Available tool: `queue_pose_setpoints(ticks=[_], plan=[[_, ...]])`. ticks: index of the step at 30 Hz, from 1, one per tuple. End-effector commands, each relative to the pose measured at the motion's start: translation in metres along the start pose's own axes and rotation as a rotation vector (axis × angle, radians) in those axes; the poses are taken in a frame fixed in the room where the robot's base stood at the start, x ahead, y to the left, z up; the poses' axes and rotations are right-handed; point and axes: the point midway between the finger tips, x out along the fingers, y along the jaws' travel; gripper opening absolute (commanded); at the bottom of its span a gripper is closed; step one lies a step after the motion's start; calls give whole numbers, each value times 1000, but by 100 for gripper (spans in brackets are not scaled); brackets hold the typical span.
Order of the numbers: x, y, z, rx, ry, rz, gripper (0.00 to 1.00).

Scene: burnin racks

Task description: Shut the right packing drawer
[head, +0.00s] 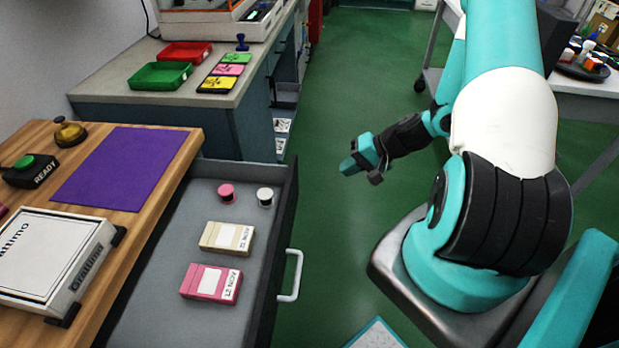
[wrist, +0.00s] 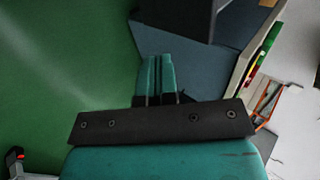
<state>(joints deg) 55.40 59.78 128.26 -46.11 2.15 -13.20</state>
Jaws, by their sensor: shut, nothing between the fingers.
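The packing drawer (head: 171,290) is pulled out from under the wooden table at the lower left in the head view. Its dark front panel (head: 279,235) faces right and carries a white bar handle (head: 291,275). Inside lie a pink box (head: 211,283), a cream box (head: 227,238), a pink spool (head: 226,193) and a white spool (head: 265,197). My gripper (head: 350,166) is shut and empty, above the green floor, right of and beyond the drawer handle, apart from it. Its shut fingers show in the wrist view (wrist: 157,78).
The wooden table (head: 150,215) holds a purple mat (head: 123,168), a white box (head: 50,258), a READY button (head: 31,170) and a bell (head: 70,132). A counter (head: 190,96) with trays stands behind. Green floor (head: 335,240) is open between the drawer and my base.

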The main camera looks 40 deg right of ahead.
Motion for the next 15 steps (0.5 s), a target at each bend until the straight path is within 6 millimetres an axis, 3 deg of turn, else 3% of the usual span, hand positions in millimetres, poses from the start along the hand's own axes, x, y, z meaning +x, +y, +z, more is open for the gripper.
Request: queue_pose_setpoints(ticks=[5, 15], plan=[[17, 1, 0, 5, 0, -3, 0], [88, 1, 1, 2, -2, -1, 0]])
